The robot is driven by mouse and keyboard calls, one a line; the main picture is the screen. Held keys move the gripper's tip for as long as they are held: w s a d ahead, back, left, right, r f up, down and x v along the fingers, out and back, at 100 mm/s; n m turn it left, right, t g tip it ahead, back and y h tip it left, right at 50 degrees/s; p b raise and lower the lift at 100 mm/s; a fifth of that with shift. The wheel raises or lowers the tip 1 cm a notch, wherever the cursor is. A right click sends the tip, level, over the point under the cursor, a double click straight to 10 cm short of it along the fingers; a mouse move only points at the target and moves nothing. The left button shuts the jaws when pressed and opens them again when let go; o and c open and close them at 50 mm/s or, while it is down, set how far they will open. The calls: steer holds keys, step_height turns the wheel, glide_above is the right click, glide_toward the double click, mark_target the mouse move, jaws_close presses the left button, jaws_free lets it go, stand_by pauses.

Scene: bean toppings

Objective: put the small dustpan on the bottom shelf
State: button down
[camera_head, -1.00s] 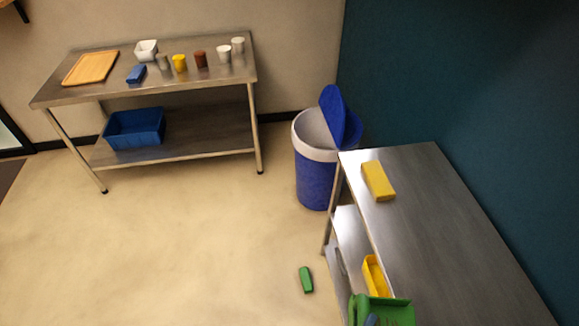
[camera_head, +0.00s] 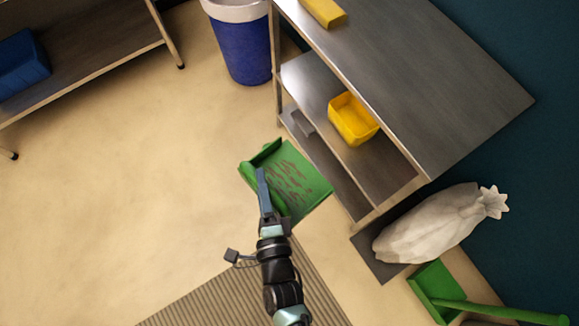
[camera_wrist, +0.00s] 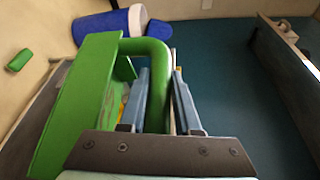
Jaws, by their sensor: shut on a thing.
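The small green dustpan (camera_head: 300,180), with brown streaks on its pan, is in my gripper (camera_head: 262,178). In the wrist view the dustpan (camera_wrist: 75,115) is at the left, and its looped handle (camera_wrist: 150,48) passes between the fingers of my gripper (camera_wrist: 161,80). The bottom shelf bears a small grey object (camera_head: 302,123).
A yellow bin (camera_head: 347,132) is on the middle shelf and a yellow block (camera_head: 323,10) on the top. A white sack (camera_head: 425,235) and a long-handled green dustpan (camera_head: 430,285) are at the right. A blue bin (camera_head: 241,50) stands behind. Open floor is at left.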

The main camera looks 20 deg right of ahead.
step_height(320, 180, down, 68)
steer(key=m+h+b, duration=0.1)
steer(key=h+b, duration=0.1)
steer(key=b, duration=6)
steer(key=shift+s+f+m+h, duration=0.2)
steer(key=shift+s+m+h, duration=0.1)
steer(key=shift+s+m, duration=0.1)
steer(key=shift+f, duration=0.15)
steer(key=c, duration=0.6)
jaws_free()
